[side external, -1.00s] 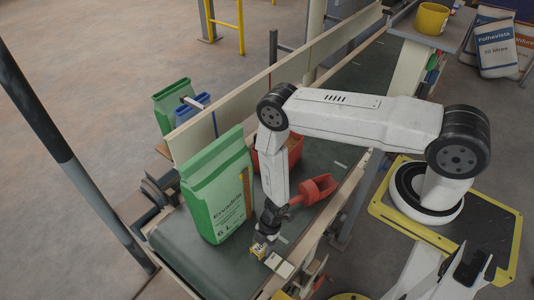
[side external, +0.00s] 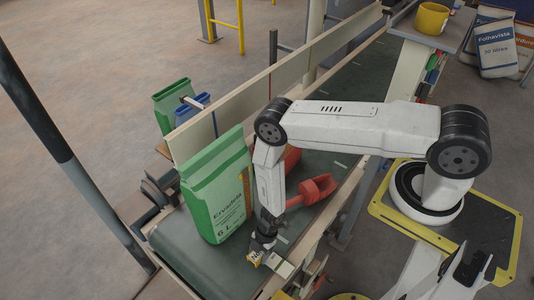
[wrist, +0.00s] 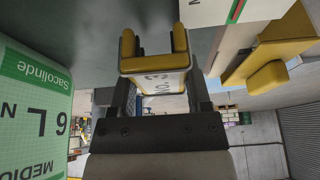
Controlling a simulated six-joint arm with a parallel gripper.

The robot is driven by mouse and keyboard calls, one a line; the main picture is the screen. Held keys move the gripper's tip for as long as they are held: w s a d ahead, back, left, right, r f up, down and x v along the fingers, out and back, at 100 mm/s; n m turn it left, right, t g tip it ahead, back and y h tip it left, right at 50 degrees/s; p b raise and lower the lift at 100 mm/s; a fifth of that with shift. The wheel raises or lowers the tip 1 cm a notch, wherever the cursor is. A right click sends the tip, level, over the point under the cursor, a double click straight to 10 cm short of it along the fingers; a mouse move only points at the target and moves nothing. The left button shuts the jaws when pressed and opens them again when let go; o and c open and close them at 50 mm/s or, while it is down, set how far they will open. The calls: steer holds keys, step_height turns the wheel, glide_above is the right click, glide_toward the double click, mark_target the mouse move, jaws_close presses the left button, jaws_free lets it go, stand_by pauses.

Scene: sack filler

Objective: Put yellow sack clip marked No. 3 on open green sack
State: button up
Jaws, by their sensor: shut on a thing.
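My gripper (side external: 262,243) is shut on a yellow clip (wrist: 155,64) with a white face marked No. 3. The clip also shows small at the jaw tips in the side view (side external: 254,257), low over the near end of the belt. Its two yellow prongs point away from the jaws in the wrist view. The large green sack (side external: 213,195) stands upright on the belt, left of my gripper and apart from the clip. Its printed side shows at the left of the wrist view (wrist: 35,110). The inside of its top is not clear to see.
A red scoop (side external: 312,191) lies on the dark belt (side external: 190,252) behind my gripper. A pale card-like piece (side external: 281,266) is at the belt's near edge. Another yellow piece (wrist: 267,72) is close right in the wrist view. A smaller green sack (side external: 172,104) stands beyond the rail.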

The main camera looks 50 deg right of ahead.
steer(key=shift+r, duration=0.1)
stand_by(0.3)
